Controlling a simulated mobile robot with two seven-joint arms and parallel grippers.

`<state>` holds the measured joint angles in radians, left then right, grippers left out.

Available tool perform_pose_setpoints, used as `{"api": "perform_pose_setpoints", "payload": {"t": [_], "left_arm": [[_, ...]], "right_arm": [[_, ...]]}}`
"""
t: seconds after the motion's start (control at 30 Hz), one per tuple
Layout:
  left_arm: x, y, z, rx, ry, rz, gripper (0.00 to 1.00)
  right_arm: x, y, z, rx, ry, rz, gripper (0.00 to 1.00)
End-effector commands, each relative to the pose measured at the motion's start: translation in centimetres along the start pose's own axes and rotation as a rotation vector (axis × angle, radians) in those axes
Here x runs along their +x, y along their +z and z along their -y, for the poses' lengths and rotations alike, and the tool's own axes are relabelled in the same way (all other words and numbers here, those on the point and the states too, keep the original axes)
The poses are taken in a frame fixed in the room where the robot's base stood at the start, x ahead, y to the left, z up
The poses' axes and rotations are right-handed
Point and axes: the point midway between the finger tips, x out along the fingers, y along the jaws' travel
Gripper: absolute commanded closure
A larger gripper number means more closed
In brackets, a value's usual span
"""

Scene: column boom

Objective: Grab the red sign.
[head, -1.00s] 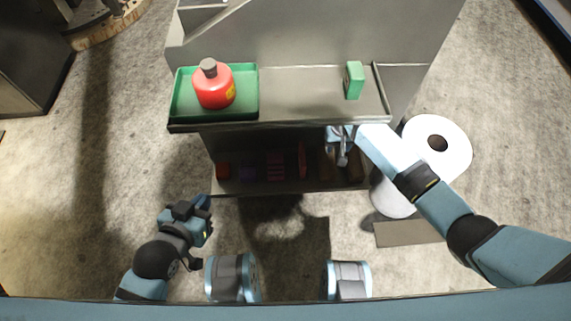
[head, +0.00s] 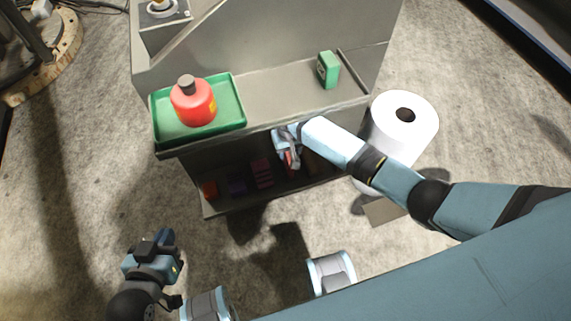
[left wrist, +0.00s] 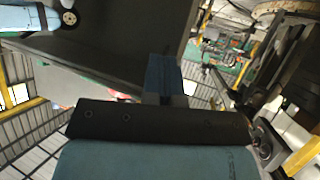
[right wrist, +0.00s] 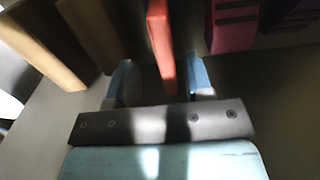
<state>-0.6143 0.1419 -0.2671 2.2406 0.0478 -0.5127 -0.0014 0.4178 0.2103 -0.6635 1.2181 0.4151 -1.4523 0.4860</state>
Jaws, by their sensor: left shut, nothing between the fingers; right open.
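The red sign (right wrist: 160,40) stands upright as a thin slab on the lower shelf. In the right wrist view its near end lies between the two fingers of my open right gripper (right wrist: 160,72), closer to the right finger, with a gap to the left one. In the head view my right gripper (head: 287,148) reaches under the counter edge, and only a sliver of the sign (head: 292,160) shows beside it. My left gripper (head: 160,243) is shut and empty, low over the floor at left; its closed fingers (left wrist: 164,75) show in the left wrist view.
On the shelf, a pink slotted block (right wrist: 234,22) stands right of the sign and brown boards (right wrist: 92,30) stand left. The counter above holds a green tray (head: 241,118) with a red bottle (head: 193,103), and a green box (head: 328,70). A white roll (head: 420,130) stands at right.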

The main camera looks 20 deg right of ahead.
Motion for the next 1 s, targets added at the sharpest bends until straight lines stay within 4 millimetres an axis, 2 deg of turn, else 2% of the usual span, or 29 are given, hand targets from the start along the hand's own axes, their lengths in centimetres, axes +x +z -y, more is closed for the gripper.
{"api": "perform_pose_setpoints", "payload": {"t": [0.27, 0.37, 0.6, 0.63, 0.83, 1.0], "left_arm": [[0.4, 0.1, -0.3, -0.008, 0.014, -0.036, 1.0], [0.5, -1.6, -0.8, -0.011, 0.032, -0.101, 1.0], [0.4, -2.3, -1.0, -0.014, 0.038, -0.124, 1.0], [0.4, -2.3, -1.0, -0.014, 0.038, -0.124, 1.0], [0.5, -2.3, -1.0, -0.013, 0.038, -0.123, 1.0], [0.4, -2.3, -1.0, -0.013, 0.038, -0.124, 1.0]], "right_arm": [[3.7, 0.8, 0.7, -0.001, 0.0, 0.001, 0.53], [4.9, 0.7, 0.6, 0.0, 0.0, 0.0, 0.53], [5.1, 0.7, 0.6, 0.0, 0.0, -0.001, 0.53], [5.1, 0.7, 0.6, 0.0, 0.0, -0.001, 0.55], [5.1, 0.7, 0.6, 0.0, 0.0, -0.001, 1.0], [5.1, 0.7, 0.6, 0.0, 0.0, -0.001, 1.0]]}}
